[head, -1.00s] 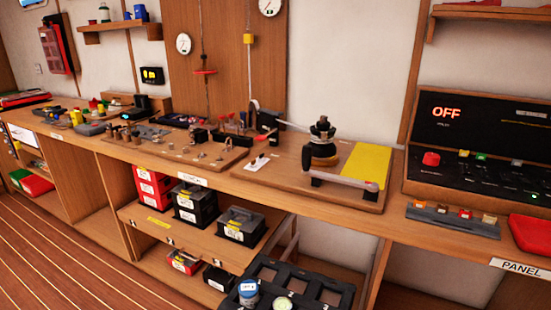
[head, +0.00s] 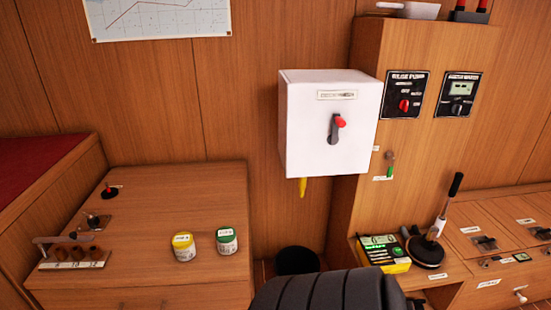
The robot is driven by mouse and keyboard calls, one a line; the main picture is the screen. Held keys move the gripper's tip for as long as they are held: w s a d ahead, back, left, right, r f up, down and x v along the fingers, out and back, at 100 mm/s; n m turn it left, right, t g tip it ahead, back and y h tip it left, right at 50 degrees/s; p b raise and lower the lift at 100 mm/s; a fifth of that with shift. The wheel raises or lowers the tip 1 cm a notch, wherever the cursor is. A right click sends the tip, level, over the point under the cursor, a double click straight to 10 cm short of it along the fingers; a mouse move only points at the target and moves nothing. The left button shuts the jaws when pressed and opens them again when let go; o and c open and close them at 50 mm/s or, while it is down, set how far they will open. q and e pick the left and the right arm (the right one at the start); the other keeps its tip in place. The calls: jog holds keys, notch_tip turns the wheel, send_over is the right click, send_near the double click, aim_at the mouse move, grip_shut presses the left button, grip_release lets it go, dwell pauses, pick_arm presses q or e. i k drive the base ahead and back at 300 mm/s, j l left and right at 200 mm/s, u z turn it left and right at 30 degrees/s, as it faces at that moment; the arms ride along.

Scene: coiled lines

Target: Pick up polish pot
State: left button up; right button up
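Two small pots stand upright side by side on a wooden cabinet top at the left of the head view. One pot has a yellow lid and a pale label (head: 183,246). The other pot has a green lid and a pale label (head: 227,241) and stands just to its right, a small gap apart. The writing on both labels is too small to read, so I cannot tell which is the polish pot. Neither of my grippers is in view.
The wooden cabinet top (head: 160,205) has free room behind the pots; a small rack (head: 70,264) sits at its left. A black chair back (head: 325,292) stands at the front middle. A white box (head: 327,120) juts from the wall. A black bin (head: 296,261) is below it.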

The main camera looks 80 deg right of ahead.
aim_at(184, 243)
jog(key=z, duration=1.7)
jog(key=i+j+z, duration=0.1)
jog(key=z, duration=0.35)
jog(key=i+j+z, duration=0.1)
jog(key=z, duration=0.4)
jog(key=j, duration=0.1)
